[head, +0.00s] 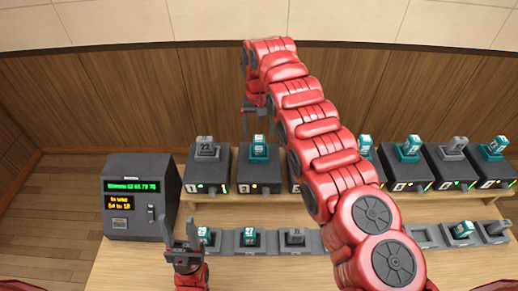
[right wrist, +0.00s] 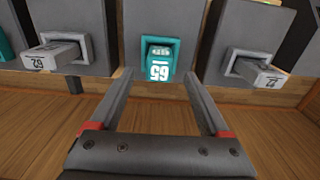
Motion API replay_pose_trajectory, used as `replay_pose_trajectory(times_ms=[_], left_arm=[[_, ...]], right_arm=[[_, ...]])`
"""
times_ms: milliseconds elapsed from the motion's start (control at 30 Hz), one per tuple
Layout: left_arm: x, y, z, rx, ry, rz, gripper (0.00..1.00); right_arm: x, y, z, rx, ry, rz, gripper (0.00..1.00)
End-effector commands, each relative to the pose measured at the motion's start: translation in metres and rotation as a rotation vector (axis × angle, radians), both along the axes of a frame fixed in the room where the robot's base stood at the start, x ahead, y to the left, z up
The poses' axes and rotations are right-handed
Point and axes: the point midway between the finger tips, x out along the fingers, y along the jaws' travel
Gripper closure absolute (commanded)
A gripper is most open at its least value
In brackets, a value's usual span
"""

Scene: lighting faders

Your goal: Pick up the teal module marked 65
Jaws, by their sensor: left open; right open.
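The two fingers are open, one on either side of the module's line, with nothing gripped. In the head view the teal module (head: 259,144) stands on the box numbered 2, and my right gripper (head: 257,122) is just above it in the picture. My left gripper (head: 180,236) is open and empty at the lower left, by the front row of sockets.
A grey module marked 22 (right wrist: 258,74) and another marked 62 (right wrist: 52,56) flank it in the wrist view. A console (head: 139,197) with lit text stands at the left. Several teal and grey modules sit in the front row. My right arm hides the middle boxes.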

Motion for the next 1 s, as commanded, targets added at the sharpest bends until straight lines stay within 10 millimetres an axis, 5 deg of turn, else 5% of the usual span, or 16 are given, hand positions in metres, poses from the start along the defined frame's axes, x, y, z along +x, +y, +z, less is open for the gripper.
replay_pose_trajectory(times_ms=[400, 700, 1000], left_arm=[[0.0, 0.0, 0.032, 0.0, 0.0, 0.0, 0.5], [0.0, 0.0, 0.032, 0.0, 0.0, 0.0, 0.5], [0.0, 0.0, 0.032, 0.0, 0.0, 0.0, 0.5]], right_arm=[[-0.004, -0.001, -0.036, -0.002, 0.008, 0.0, 0.2], [-0.002, -0.001, -0.051, -0.001, -0.001, -0.001, 0.2], [-0.002, -0.001, -0.051, -0.001, -0.001, -0.001, 0.72]])
